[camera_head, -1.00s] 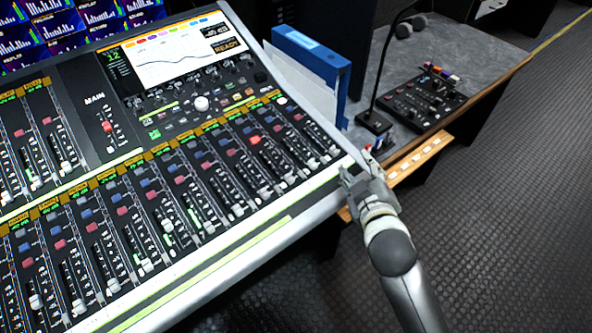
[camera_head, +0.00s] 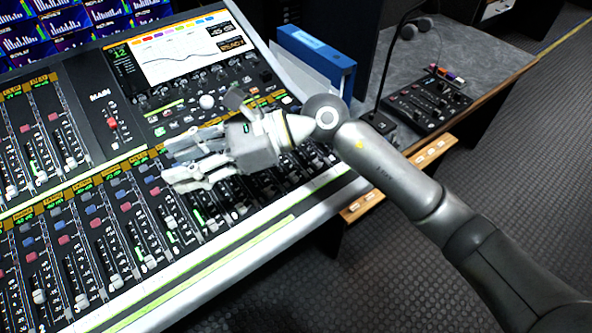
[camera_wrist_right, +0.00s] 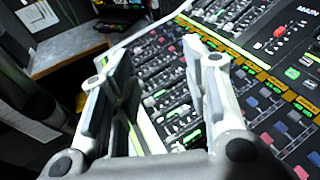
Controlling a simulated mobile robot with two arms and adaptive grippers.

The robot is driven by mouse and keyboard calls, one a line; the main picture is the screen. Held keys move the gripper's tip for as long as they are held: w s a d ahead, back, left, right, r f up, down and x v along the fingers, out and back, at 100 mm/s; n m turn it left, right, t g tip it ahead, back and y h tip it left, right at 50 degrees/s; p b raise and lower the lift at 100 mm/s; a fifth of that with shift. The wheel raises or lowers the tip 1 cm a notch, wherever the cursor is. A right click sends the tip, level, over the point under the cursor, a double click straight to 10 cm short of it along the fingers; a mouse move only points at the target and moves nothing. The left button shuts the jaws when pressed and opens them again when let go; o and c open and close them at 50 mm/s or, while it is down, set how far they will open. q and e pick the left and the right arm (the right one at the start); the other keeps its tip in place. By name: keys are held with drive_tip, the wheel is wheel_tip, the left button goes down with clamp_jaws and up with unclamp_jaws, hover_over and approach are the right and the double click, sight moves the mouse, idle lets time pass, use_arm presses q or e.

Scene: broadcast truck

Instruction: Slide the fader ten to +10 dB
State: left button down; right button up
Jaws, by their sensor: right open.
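The mixing console (camera_head: 210,262) fills the left of the head view, with rows of channel faders and lit green and orange labels. The labels are too small to read, so I cannot tell which fader is number ten. My right gripper (camera_head: 167,161) is over the middle of the lower fader bank, fingers pointing left and spread apart, empty. It and my arm hide several channel strips. In the right wrist view the open fingers (camera_wrist_right: 155,75) frame several fader strips between them. I cannot tell whether the fingertips touch the panel. My left gripper is out of view.
The console screen (camera_head: 187,52) stands behind the fader bank. A blue binder (camera_head: 318,52) stands at the console's right end. A small control box (camera_head: 428,100) and a gooseneck microphone (camera_head: 388,62) are on the grey side desk. The floor at right is clear.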

drive_tip(key=w+d+f+n+t+h, duration=0.1)
drive_tip(key=w+d+f+n+h, duration=0.25)
drive_tip(key=f+h, duration=0.25)
drive_tip(key=n+t+h, duration=0.1)
drive_tip(key=t+h, duration=0.2)
drive_tip(key=h, duration=0.5)
approach(295, 175)
drive_tip(key=f, duration=0.2)
drive_tip(key=f+p, duration=0.1)
drive_tip(key=f, duration=0.5)
drive_tip(key=shift+w+a+f, duration=0.25)
drive_tip(key=shift+w+a, duration=0.1)
drive_tip(key=shift+a, duration=0.05)
clamp_jaws()
